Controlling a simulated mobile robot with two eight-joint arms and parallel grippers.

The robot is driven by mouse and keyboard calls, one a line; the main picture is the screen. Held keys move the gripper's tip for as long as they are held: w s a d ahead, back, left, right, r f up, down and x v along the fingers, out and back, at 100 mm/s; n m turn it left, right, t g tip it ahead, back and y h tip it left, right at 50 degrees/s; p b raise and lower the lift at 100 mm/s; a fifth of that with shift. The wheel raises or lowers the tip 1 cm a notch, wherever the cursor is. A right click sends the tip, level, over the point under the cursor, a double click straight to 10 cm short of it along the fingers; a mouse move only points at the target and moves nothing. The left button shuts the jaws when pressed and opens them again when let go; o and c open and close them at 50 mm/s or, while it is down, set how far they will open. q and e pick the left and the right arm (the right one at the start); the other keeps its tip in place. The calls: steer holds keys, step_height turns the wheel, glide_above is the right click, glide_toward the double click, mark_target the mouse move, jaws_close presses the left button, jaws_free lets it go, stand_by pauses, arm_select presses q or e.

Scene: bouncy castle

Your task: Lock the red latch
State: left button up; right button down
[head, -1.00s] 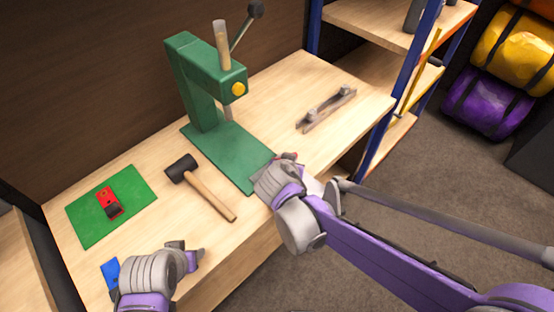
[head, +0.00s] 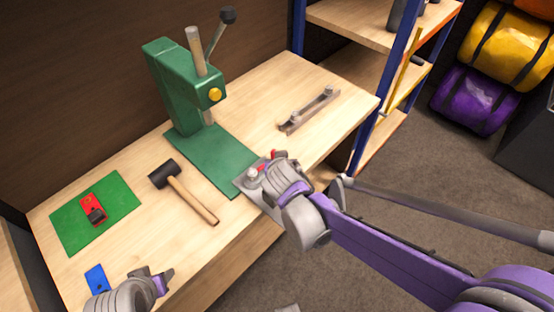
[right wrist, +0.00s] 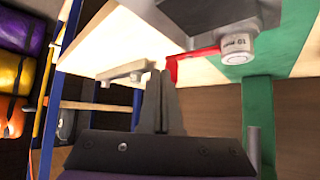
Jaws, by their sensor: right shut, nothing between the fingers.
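A red lever (head: 265,167) sits by a round metal knob (head: 252,174) on a grey metal plate at the bench's front edge. In the right wrist view the red lever (right wrist: 192,56) reaches left from the knob (right wrist: 238,48), its bent end just above my fingertips. My right gripper (right wrist: 162,78) is shut and empty beside that end; contact is unclear. In the head view the right gripper (head: 277,160) is partly hidden by its own hand. A red latch-like piece with a black part (head: 92,208) lies on a green mat. My left gripper (head: 157,281) is low left, its jaw gap unclear.
A green press (head: 178,90) stands mid-bench, its base reaching towards the grey plate. A black-headed mallet (head: 190,195), a blue piece (head: 96,279) and the green mat (head: 120,190) lie to the left. A metal bar with knobs (head: 310,110) lies behind right, near the shelf.

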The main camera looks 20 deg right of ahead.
steer(key=shift+w+a, duration=0.25)
steer(key=shift+a, duration=0.55)
